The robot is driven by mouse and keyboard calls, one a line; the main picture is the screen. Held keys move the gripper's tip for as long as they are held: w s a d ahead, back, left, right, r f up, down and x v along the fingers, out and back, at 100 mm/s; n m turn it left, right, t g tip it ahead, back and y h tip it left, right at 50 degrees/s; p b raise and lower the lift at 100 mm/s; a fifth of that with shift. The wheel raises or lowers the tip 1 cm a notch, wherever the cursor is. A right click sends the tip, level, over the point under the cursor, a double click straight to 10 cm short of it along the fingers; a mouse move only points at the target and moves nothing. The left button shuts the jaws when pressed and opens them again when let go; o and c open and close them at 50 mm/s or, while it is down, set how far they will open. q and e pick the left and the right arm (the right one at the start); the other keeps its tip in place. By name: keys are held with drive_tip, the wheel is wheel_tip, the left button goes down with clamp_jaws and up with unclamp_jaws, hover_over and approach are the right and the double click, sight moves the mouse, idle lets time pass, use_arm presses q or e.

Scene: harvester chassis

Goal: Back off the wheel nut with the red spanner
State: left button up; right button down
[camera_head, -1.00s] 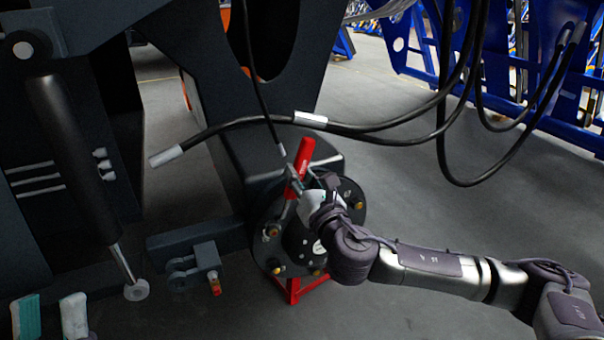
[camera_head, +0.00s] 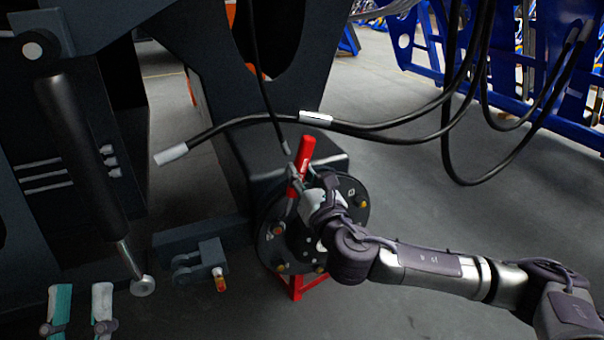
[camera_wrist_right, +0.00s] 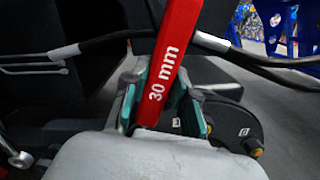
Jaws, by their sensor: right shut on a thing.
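The red spanner (camera_head: 303,160), marked "30 mm" in the right wrist view (camera_wrist_right: 165,70), stands steeply tilted in front of the black wheel hub (camera_head: 300,243). My right gripper (camera_head: 305,192) is shut on it; in the right wrist view its teal pads (camera_wrist_right: 160,108) sit either side of the handle. The spanner's lower end is largely hidden, so I cannot tell whether it sits on a nut. A wheel nut (camera_head: 278,230) shows at the hub's left, with several more around the face. My left gripper (camera_head: 80,290) is open and empty at the lower left.
A black cylinder with a rod (camera_head: 85,150) and a grey bracket (camera_head: 205,262) stand left of the hub. A black hose (camera_head: 375,128) crosses behind the spanner. A red stand (camera_head: 298,286) is under the hub. Floor at right is clear apart from my arm.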

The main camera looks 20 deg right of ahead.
use_arm(q)
drive_tip(key=w+a+f+g+y+p, duration=0.1)
drive_tip(key=w+f+g+y+p, duration=0.2)
drive_tip(key=f+g, duration=0.5)
drive_tip(key=shift+w+f+g, duration=0.2)
drive_tip(key=shift+f+g, duration=0.2)
drive_tip(key=shift+f, duration=2.05)
use_arm(e)
drive_tip(key=s, duration=1.1)
drive_tip(key=shift+s+a+r+n, duration=0.2)
drive_tip(key=shift+s+n, duration=0.1)
drive_tip(key=shift+s, duration=0.1)
